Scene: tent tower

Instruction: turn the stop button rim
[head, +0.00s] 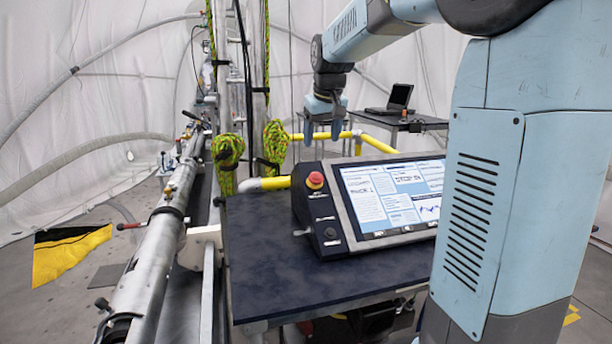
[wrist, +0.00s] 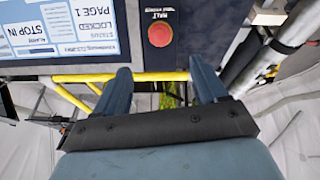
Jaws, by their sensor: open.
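In the wrist view the red button (wrist: 161,34) is near the top, on the panel's dark face beside the words "HALT". My gripper (head: 325,128) hangs from my arm above and behind the panel, apart from the button. In the wrist view its two blue fingers (wrist: 158,80) are spread wide with nothing between them. The button lies beyond the fingertips, roughly between them.
The panel has a lit screen (head: 393,197) and stands on a dark table (head: 270,285). Yellow rails (head: 375,143) run behind it. A laptop (head: 392,99) sits on a table at the back. Knotted green rope (head: 274,142) and a metal beam (head: 170,215) stand left.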

